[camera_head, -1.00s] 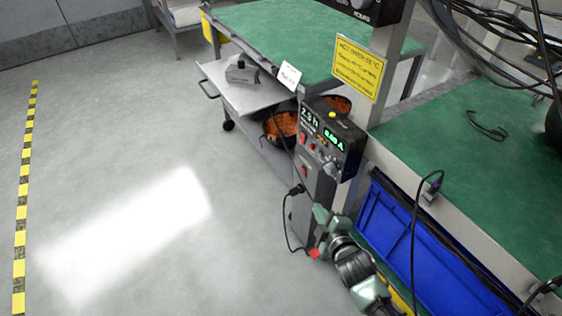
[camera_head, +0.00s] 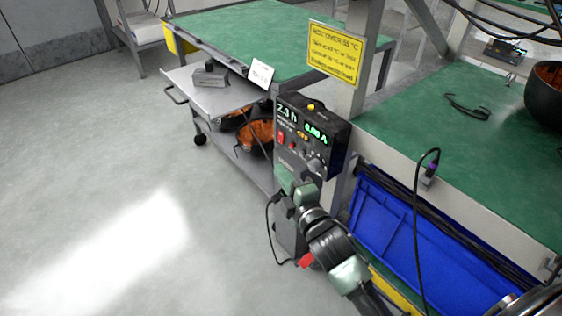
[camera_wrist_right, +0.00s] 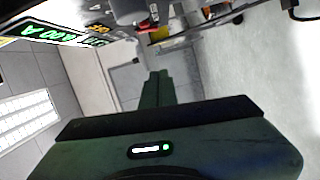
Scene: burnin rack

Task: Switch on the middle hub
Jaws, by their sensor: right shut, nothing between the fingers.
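A black control unit (camera_head: 312,135) stands on a grey post at the table's corner. It has green readouts, one showing 0.00 A, small orange lettering, a red switch (camera_head: 281,137), a yellow knob on top and a dark dial. Its readouts also show at the upper left in the right wrist view (camera_wrist_right: 50,31). My right gripper (camera_head: 284,178) is shut and empty, just below the unit's front face; contact cannot be told. Its closed fingers show in the right wrist view (camera_wrist_right: 158,80). No part is clearly marked as the middle hub. My left gripper is not in view.
A blue crate (camera_head: 400,236) sits under the green table (camera_head: 440,125) at right. A black cable (camera_head: 415,200) hangs over the table's edge. A yellow sign (camera_head: 335,52) stands above the unit. A cart (camera_head: 225,93) is behind. The floor at left is clear.

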